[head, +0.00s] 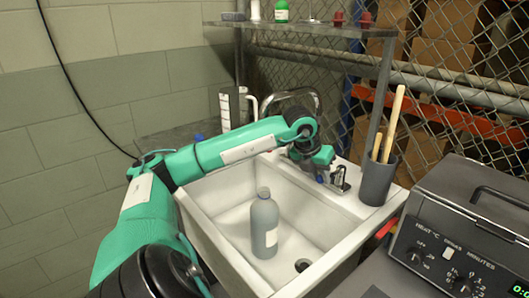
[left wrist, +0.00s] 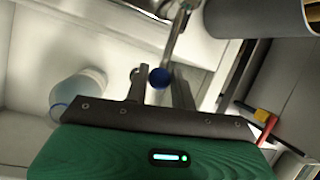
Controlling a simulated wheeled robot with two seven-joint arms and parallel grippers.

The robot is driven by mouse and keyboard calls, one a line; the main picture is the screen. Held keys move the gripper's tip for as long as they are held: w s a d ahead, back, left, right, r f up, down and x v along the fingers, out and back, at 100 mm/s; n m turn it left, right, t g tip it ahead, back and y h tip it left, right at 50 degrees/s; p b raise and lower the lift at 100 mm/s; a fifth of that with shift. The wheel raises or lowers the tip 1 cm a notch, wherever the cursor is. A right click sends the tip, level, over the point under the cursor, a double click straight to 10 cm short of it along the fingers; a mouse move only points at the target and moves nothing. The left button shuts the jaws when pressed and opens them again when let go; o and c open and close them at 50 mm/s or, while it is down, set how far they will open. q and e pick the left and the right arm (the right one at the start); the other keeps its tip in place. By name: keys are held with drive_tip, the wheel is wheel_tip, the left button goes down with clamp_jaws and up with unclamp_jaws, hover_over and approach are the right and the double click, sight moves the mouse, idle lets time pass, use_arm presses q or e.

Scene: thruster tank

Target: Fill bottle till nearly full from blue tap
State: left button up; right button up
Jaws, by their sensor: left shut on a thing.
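A grey-blue bottle (head: 264,228) with a pale label stands upright in the white sink; its fill level cannot be seen. It also shows in the left wrist view (left wrist: 82,90), left of my fingers. My left gripper (head: 324,176) is over the sink's right rear rim, by the metal tap fittings (head: 340,180). In the left wrist view, a round blue tap knob (left wrist: 159,77) sits between the tips of my left gripper (left wrist: 160,88), which is shut on it. My arm hides part of the tap and spout. I see no clear water stream. My right gripper is out of view.
The sink's rim (head: 228,262) surrounds the basin, with a dark drain (head: 302,265) right of the bottle. A dark cup (head: 377,180) with wooden sticks stands at the right rear. A grey oven-like box (head: 470,225) is at the right. A shelf (head: 300,30) spans above.

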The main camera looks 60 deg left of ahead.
use_arm(q)
drive_tip(key=shift+f, duration=0.1)
drive_tip(key=shift+w+d+p, duration=0.1)
drive_tip(key=shift+d+p, duration=0.5)
drive_tip(key=shift+d, duration=0.05)
drive_tip(key=shift+w+d+p, duration=0.25)
drive_tip(key=shift+d+p, duration=0.05)
drive_tip(key=shift+d, duration=0.3)
drive_tip(key=shift+w+d+p, duration=0.2)
drive_tip(key=shift+d+p, duration=0.05)
drive_tip(key=shift+d, duration=0.35)
drive_tip(key=shift+w+d, duration=0.1)
drive_tip(key=shift+d, duration=0.1)
